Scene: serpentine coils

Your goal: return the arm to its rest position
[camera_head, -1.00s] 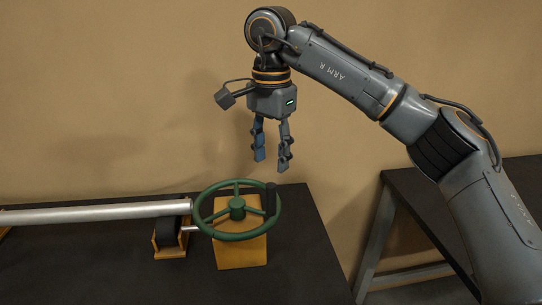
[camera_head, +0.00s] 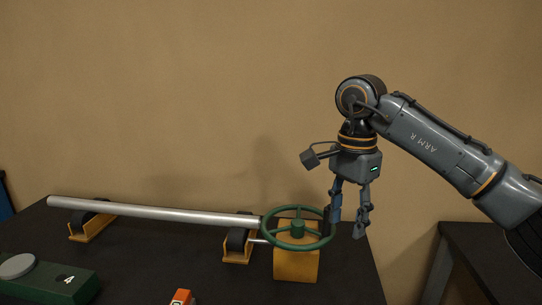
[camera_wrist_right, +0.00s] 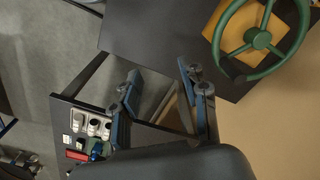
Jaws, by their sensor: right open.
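My right arm (camera_head: 425,140) reaches in from the right in the head view and bends down at the wrist. Its gripper (camera_head: 348,228) points down, with its two fingers apart and nothing between them. In the head picture the fingertips appear just right of the green handwheel (camera_head: 298,229) and its dark handle. In the right wrist view the open gripper (camera_wrist_right: 160,106) shows the handwheel (camera_wrist_right: 261,39) apart from the fingers, at upper right. My left gripper is not in view.
The wheel stands by an ochre block (camera_head: 296,266) on a dark table (camera_head: 190,268). A silver pipe (camera_head: 150,213) rests on ochre supports. Another dark table (camera_head: 490,262) stands right.

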